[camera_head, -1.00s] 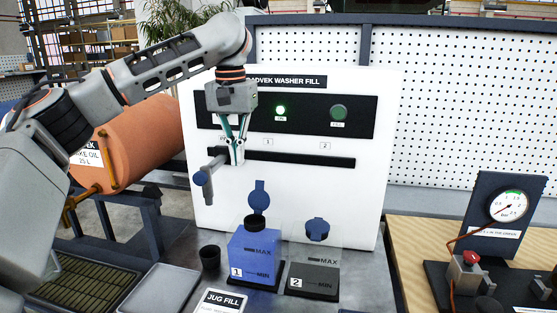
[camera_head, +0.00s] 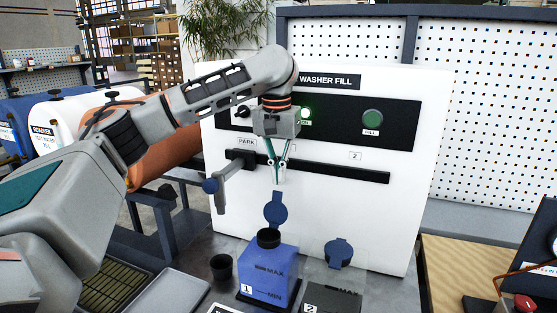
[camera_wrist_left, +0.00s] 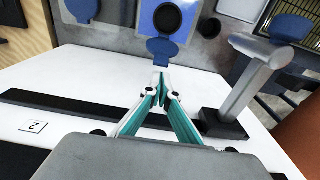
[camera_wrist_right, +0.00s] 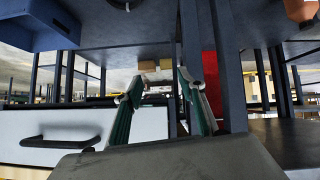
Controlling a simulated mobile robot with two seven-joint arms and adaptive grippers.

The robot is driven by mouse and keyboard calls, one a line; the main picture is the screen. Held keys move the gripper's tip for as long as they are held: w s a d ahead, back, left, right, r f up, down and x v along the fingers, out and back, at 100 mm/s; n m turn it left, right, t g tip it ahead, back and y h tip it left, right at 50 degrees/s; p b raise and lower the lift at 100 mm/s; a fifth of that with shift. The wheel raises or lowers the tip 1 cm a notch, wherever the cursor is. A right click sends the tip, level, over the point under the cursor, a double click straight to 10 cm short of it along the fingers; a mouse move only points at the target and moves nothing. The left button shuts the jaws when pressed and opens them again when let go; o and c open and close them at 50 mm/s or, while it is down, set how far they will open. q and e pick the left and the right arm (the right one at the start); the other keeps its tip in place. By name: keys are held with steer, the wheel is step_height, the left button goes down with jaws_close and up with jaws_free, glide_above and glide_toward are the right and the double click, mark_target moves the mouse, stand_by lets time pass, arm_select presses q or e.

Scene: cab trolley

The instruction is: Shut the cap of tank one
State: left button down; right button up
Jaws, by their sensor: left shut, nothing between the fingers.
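Tank one (camera_head: 268,272) is the blue-filled tank marked 1 under the white panel. Its blue cap (camera_head: 276,211) stands open, upright behind the dark filler mouth (camera_head: 268,238). My left gripper (camera_head: 279,182) is shut and empty, just above the cap and in front of the panel. In the left wrist view the fingertips (camera_wrist_left: 160,78) point at the cap (camera_wrist_left: 162,49), with a small apparent gap; contact cannot be told. Tank one's mouth (camera_wrist_left: 167,18) lies beyond it. My right gripper (camera_wrist_right: 160,84) is open and empty, away from the tanks.
A grey fill arm (camera_head: 222,187) with a blue knob hangs from the dark rail (camera_head: 340,174), left of my left gripper. Tank two (camera_head: 331,298) with its blue cap (camera_head: 339,253) stands to the right. A black cup (camera_head: 221,267) stands left of tank one.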

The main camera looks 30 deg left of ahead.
mark_target(276, 208)
arm_select(q)
steer(key=shift+w+f, duration=0.1)
steer(key=shift+f, duration=1.2)
arm_select(e)
steer(key=shift+w+r, duration=0.2)
steer(key=shift+w, duration=0.15)
arm_select(q)
steer(key=shift+a, duration=0.1)
arm_select(e)
steer(key=shift+s, duration=0.1)
